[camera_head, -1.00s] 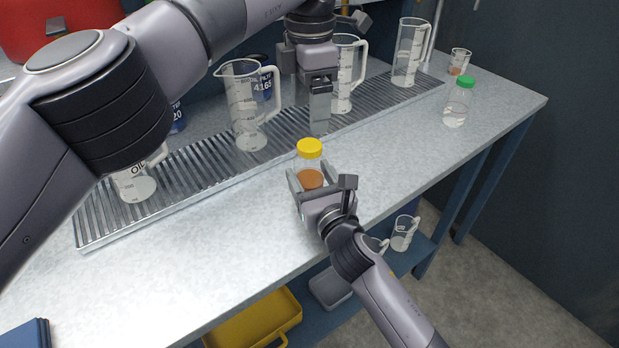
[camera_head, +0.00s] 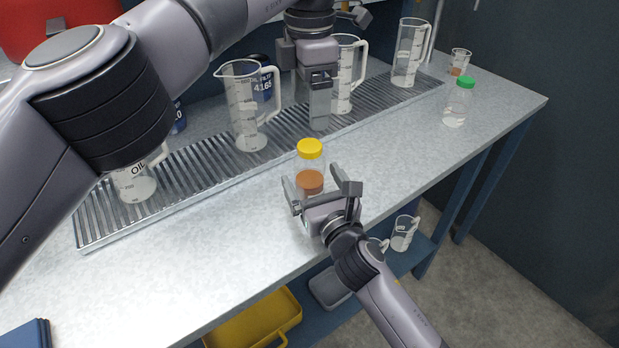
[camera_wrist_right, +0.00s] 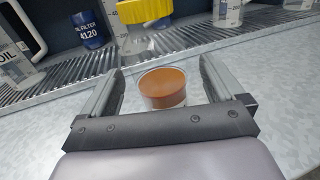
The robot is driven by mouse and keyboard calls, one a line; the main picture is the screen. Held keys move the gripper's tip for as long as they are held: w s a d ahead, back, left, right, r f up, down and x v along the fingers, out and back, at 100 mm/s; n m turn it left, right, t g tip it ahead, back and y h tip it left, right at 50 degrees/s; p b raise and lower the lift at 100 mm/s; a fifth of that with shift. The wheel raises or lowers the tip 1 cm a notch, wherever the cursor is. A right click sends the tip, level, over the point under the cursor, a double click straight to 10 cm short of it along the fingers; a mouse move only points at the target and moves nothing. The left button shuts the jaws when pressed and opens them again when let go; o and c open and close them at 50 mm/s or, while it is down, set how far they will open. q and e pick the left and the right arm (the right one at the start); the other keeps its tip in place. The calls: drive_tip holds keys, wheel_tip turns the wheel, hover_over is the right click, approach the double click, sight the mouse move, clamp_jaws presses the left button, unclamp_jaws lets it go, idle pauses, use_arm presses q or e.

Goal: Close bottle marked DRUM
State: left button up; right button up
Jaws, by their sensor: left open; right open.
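A clear bottle (camera_head: 310,182) with brown contents and a yellow cap (camera_head: 310,148) stands upright on the bench. The cap sits at its top; I cannot tell how tightly. No DRUM marking is readable. My right gripper (camera_head: 318,190) is open, its fingers on either side of the bottle's lower part. In the right wrist view the brown contents (camera_wrist_right: 163,88) show between the open fingers, with the yellow cap (camera_wrist_right: 145,10) above. My left gripper (camera_head: 320,108) points down, behind and above the bottle near the drip grate; its fingers overlap in this view. A second bottle (camera_head: 456,108) with a green cap stands at the right.
A ribbed metal grate (camera_head: 190,185) runs along the bench, holding several clear measuring jugs (camera_head: 248,105) and blue oil filters. A small beaker (camera_head: 459,62) stands at the back right.

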sight(315, 185)
drive_tip(key=shift+v, duration=2.9)
